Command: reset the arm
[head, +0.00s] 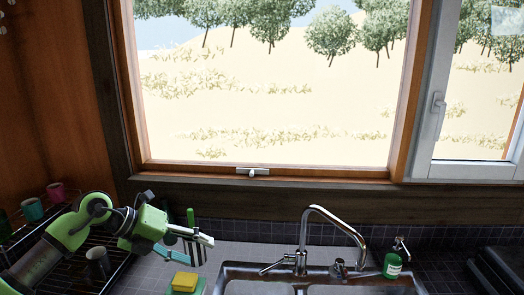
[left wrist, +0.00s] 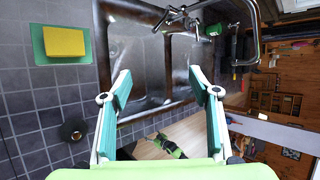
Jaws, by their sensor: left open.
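My left arm comes in from the left in the head view, bent over the counter. My left gripper (head: 203,247) is above the counter left of the sink. In the left wrist view my left gripper (left wrist: 158,78) has its two green-and-white fingers spread wide, with nothing between them. My right gripper does not show in either view.
A yellow sponge (head: 184,281) lies on a green base left of the sink (head: 232,271). A tall faucet (head: 305,235) and a green soap bottle (head: 392,265) stand behind the sink. A dish rack with cups, one teal (head: 33,210), is at left. The window is behind.

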